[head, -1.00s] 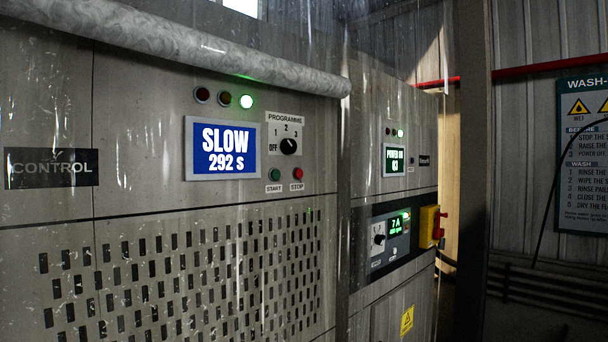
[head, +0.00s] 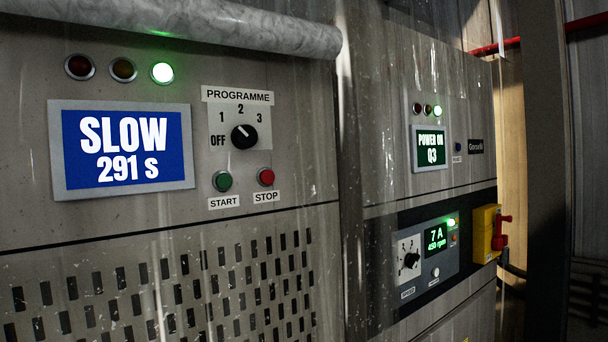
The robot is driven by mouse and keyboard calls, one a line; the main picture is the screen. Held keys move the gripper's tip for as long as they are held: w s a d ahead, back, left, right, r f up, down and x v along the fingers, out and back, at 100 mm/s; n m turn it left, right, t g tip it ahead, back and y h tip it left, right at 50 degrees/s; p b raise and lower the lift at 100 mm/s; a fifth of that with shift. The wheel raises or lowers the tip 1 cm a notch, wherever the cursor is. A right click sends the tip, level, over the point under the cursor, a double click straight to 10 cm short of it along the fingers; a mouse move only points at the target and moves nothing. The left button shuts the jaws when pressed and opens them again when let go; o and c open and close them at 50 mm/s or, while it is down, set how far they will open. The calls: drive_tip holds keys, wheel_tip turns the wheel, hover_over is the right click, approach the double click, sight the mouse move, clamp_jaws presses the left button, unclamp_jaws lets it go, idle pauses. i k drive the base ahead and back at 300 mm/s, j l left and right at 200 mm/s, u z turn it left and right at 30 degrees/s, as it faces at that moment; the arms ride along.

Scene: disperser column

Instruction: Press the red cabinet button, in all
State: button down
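The red button (head: 266,177) sits on the grey cabinet front, above a label reading STOP. A green button (head: 222,181) labelled START is just left of it. Above them is a black programme knob (head: 244,136) with marks OFF, 1, 2 and 3. A blue display (head: 122,146) to the left reads SLOW 291 s. Of the three lamps above it, the green lamp (head: 162,73) is lit and the other two are dark. My gripper is not in the picture.
A rolled grey cover (head: 200,25) runs across the cabinet top. To the right, a second panel has a green display (head: 431,148), a dial (head: 411,261) and a red switch handle on a yellow box (head: 485,234). A dark post (head: 546,180) stands at right.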

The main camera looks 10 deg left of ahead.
sight(267, 177)
drive_tip(key=i+j+z, duration=0.15)
drive_tip(key=i+j, duration=0.8)
drive_tip(key=j, duration=0.3)
